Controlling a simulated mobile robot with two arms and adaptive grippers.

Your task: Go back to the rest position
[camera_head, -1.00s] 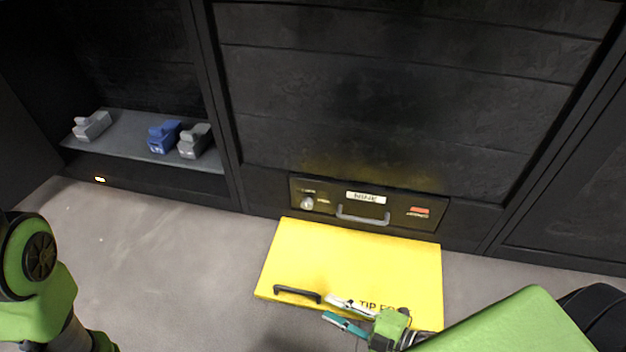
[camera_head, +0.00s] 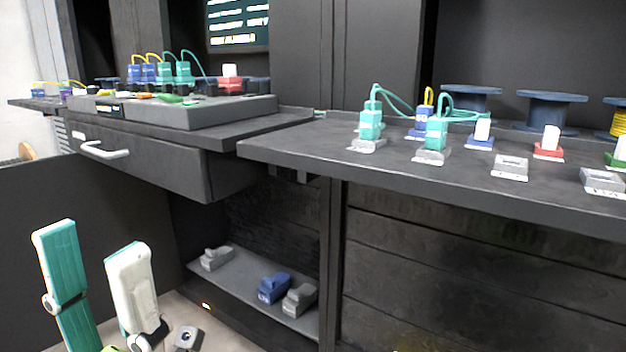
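My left gripper (camera_head: 91,242) is at the lower left of the head view, fingers pointing up. One finger is teal and the other white, and they stand wide apart with nothing between them. It is in front of the dark cabinet, below the drawer (camera_head: 140,155) and clear of it. My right gripper is out of view.
The right worktop (camera_head: 330,148) holds teal, blue, red and grey connector blocks and dark spools (camera_head: 550,110). The left bench carries a grey tray (camera_head: 190,113) with coloured connectors. A low shelf (camera_head: 245,277) holds grey and blue blocks. The drawer handle (camera_head: 105,152) sticks out.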

